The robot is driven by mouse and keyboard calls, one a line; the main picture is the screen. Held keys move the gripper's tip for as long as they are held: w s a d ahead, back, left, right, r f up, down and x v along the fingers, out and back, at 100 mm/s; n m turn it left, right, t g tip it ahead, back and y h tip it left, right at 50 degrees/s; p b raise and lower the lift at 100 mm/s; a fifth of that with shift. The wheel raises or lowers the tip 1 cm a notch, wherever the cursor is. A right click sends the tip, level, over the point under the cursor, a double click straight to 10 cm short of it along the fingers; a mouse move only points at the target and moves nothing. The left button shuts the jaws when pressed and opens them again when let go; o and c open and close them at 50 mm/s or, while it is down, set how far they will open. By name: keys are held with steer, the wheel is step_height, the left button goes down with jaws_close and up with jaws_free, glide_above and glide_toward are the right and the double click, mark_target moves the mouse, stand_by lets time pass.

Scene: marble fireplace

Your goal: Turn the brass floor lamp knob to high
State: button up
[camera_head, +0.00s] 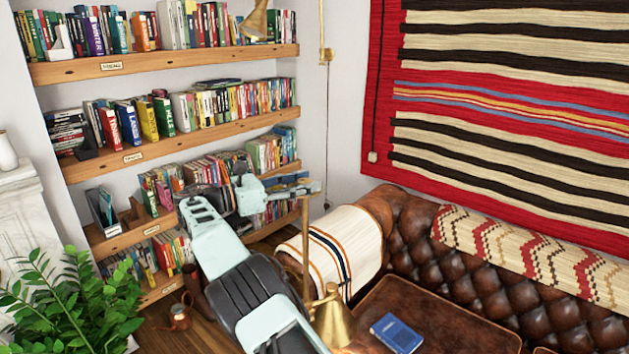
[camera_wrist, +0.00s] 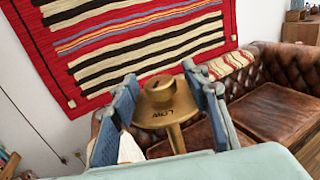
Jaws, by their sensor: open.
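The brass floor lamp knob (camera_wrist: 167,98) stands between the two blue-grey fingers of my gripper (camera_wrist: 160,73) in the wrist view. It is a round, stepped cap on a thin stem, with the word LOW on its near side. The fingers are open on either side of it, and I cannot tell whether either touches it. In the head view, my gripper (camera_head: 297,184) is at the top of the thin brass lamp pole (camera_head: 305,245), and the knob itself is not clear there. A brass shade (camera_head: 332,318) hangs lower, beside the pole.
A brown leather sofa (camera_head: 400,230) with a striped blanket (camera_head: 335,245) stands right of the lamp. A blue book (camera_head: 397,333) lies on its seat. Bookshelves (camera_head: 200,50) line the left wall. A green plant (camera_head: 70,305) is at lower left. A striped rug (camera_head: 510,100) hangs on the wall.

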steer(key=shift+f+n+t+y+b, duration=0.3)
steer(key=shift+t+b, duration=0.1)
steer(key=shift+b, duration=1.8)
steer(key=n+t+y+b, duration=0.4)
steer(key=t+b, duration=0.1)
steer(key=b, duration=1.5)
steer(key=shift+y, duration=0.3)
steer(key=n+t+y+b, duration=0.2)
steer(key=y+b, duration=0.1)
steer(key=b, duration=0.5)
steer(key=shift+d+n+y+b, duration=0.15)
steer(key=shift+n+y+b, duration=0.15)
steer(key=shift+n, duration=0.1)
